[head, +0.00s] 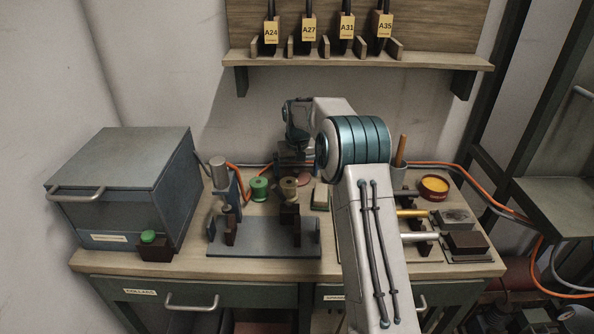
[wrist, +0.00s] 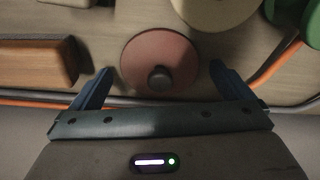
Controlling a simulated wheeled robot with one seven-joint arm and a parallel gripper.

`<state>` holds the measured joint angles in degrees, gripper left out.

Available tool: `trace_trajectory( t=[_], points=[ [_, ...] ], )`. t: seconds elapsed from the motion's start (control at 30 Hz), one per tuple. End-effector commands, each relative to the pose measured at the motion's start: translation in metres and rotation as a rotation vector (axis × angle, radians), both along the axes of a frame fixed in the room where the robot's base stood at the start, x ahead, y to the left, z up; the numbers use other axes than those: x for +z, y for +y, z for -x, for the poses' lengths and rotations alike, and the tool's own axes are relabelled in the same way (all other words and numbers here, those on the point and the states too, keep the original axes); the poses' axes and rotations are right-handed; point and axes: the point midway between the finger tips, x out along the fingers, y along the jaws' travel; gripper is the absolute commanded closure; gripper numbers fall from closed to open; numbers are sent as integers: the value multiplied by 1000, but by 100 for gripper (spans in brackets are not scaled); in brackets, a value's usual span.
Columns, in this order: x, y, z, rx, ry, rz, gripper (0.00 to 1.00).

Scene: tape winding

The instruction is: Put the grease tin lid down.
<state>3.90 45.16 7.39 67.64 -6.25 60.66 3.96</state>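The grease tin lid is a dull red disc (wrist: 140,62) with a dark round knob, seen in the wrist view. It appears to lie flat on the wooden bench top, knob facing my camera. My gripper (wrist: 161,72) is open, with one blue finger on each side of the lid and a visible gap to its rim. In the head view my gripper (head: 293,160) is low at the back of the bench, partly hidden, and I cannot clearly make out the lid there. The grease tin (head: 435,185), red with yellow grease, stands open at the back right.
A green spool (head: 259,188) and a brown spool (head: 289,187) stand near my gripper. A brown wooden block (wrist: 38,62) lies left of the lid in the wrist view. An orange cable (wrist: 272,67) runs along the bench's back. A grey box (head: 120,185) stands at the left.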

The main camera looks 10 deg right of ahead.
Motion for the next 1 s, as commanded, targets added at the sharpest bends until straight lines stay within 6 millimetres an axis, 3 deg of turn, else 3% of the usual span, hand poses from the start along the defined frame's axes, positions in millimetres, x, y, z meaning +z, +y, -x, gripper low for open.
trace_trajectory(
  t=[0.27,0.7,1.0],
  points=[
    [5,0,0,0,-2,0,1],
    [69,0,7,1,-2,0,1],
    [77,0,9,1,0,0,1]
  ],
)
